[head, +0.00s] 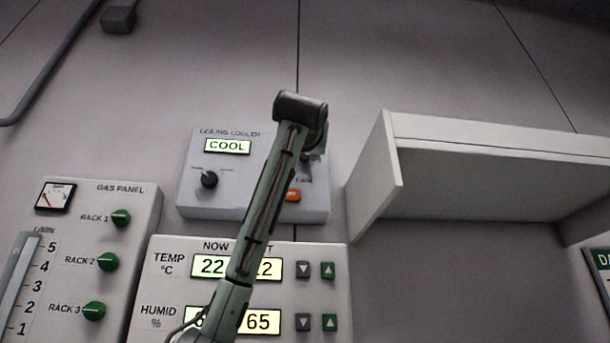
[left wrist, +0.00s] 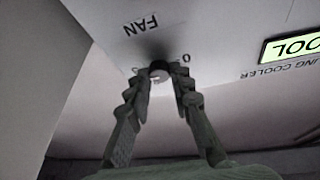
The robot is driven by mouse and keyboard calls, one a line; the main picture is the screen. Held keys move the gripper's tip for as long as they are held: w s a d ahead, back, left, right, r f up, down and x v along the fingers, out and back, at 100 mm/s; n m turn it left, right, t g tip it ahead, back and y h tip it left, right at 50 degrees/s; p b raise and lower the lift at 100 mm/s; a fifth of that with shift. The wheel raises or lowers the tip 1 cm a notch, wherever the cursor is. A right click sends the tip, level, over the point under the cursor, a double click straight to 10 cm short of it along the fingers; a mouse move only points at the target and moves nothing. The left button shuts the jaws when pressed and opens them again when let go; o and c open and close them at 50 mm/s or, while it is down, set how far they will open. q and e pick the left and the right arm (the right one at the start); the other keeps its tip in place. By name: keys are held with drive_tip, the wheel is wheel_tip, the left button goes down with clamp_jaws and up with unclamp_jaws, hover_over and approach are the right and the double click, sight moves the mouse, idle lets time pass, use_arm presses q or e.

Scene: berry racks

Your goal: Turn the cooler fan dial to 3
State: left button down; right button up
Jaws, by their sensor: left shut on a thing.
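The ceiling cooler panel (head: 190,204) is on the wall, with a lit COOL display (head: 227,146) and a black dial (head: 209,179) at its left. The fan dial is hidden behind my arm in the head view. In the left wrist view the fan dial (left wrist: 159,70) is a small dark knob by an upside-down FAN label. A 0 mark is beside it; its other marks are partly covered, and its pointer setting cannot be read. My left gripper (left wrist: 160,80) is shut on the fan dial, one finger on each side. My right gripper is not in view.
An orange switch (head: 293,195) is low on the cooler panel, close to my arm. A white shelf box (head: 375,185) juts out at the right. The temperature and humidity panel (head: 172,292) is below, the gas panel (head: 150,215) at lower left.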

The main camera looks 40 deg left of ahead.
use_arm(q)
drive_tip(key=c, duration=1.3)
unclamp_jaws()
drive_tip(key=shift+c, duration=0.2)
drive_tip(key=v, duration=1.2)
